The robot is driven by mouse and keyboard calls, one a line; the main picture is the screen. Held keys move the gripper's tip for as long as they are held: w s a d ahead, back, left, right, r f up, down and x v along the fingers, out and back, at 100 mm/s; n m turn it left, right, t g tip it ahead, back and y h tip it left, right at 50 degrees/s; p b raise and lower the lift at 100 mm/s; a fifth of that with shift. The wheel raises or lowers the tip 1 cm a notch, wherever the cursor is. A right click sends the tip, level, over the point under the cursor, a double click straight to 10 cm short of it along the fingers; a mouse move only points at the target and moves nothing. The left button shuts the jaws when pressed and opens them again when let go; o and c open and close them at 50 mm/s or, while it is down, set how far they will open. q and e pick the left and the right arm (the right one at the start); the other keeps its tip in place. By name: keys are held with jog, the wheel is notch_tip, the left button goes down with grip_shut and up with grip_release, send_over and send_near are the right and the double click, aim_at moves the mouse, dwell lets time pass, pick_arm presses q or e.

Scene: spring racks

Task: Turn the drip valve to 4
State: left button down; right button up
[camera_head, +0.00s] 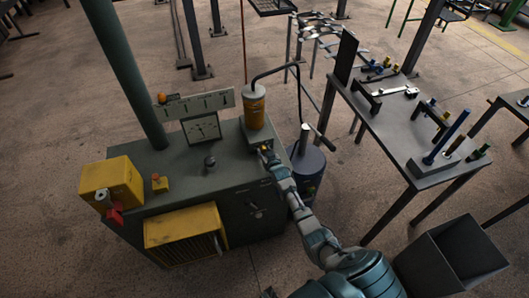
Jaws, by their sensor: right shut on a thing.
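My right gripper (265,151) reaches in from the lower right and is shut on a small part at the right rear of the grey-green machine cabinet (185,165). That part looks like the drip valve; a small yellow-orange bit of it shows at the fingertips. The gripper hides the rest, and its setting cannot be read. Just behind it stands a yellow cylinder (254,112) on a grey block, with a dark bent pipe running from its top. My left gripper is not in view.
A scale plate (205,101) and a dial gauge (203,129) stand at the cabinet's back. A dark knob (210,162) and yellow boxes lie left. A dark blue drum (307,166) stands close right of my arm. A tool table (397,125) and a dark bin are farther right.

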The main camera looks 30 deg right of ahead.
jog(key=o, duration=0.9)
jog(key=shift+c, duration=0.2)
jog(key=v, duration=1.1)
jog(key=shift+s, duration=0.4)
